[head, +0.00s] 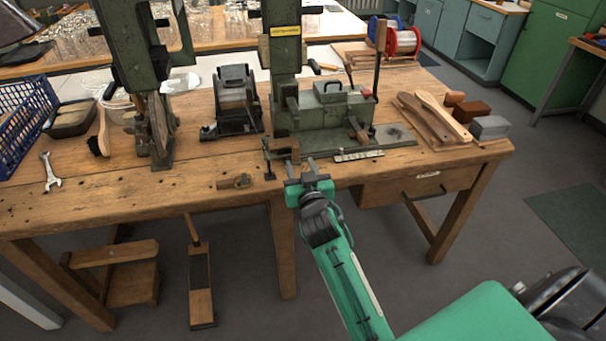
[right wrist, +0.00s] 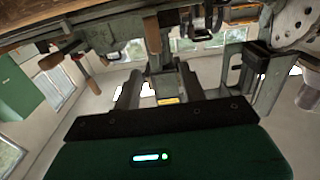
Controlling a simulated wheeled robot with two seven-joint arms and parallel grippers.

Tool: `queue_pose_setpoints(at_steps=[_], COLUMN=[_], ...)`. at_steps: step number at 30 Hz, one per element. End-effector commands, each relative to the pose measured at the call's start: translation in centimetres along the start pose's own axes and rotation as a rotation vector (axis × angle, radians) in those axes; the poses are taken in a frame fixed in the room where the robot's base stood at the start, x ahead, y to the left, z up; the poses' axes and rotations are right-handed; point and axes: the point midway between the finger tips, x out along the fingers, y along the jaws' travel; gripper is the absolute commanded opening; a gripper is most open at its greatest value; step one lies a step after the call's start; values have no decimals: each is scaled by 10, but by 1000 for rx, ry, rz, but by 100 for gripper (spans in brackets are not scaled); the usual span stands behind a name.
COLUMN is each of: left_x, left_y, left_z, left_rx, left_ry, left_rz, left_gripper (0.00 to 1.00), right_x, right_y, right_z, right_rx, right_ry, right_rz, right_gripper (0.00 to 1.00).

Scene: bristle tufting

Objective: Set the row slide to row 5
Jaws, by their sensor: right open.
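The green tufting machine (head: 322,118) stands on the wooden bench. A flat grey metal slide or rail (head: 392,137) runs along its front, with a pale marked strip (head: 358,155) at the bench edge; the row marks are too small to read. My right gripper (head: 302,169) is open and empty at the bench's front edge, just before the slide's left end. In the right wrist view its two fingers (right wrist: 158,88) point toward the machine, and a wooden knob (right wrist: 152,35) shows above the gap between them. I cannot tell whether they touch anything. My left gripper is not in view.
A second green machine (head: 150,95) and a small dark device (head: 236,100) stand left on the bench. Wooden brush handles (head: 440,115) lie at right.

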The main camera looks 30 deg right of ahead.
Motion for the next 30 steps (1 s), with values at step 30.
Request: queue_pose_setpoints(at_steps=[30], left_x=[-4], left_y=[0], left_z=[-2], left_rx=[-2], left_ry=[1], left_rz=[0], left_gripper=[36], right_x=[-40], right_y=[-4], right_z=[74], right_rx=[-39], right_ry=[-189], right_rz=[-25], right_gripper=[42])
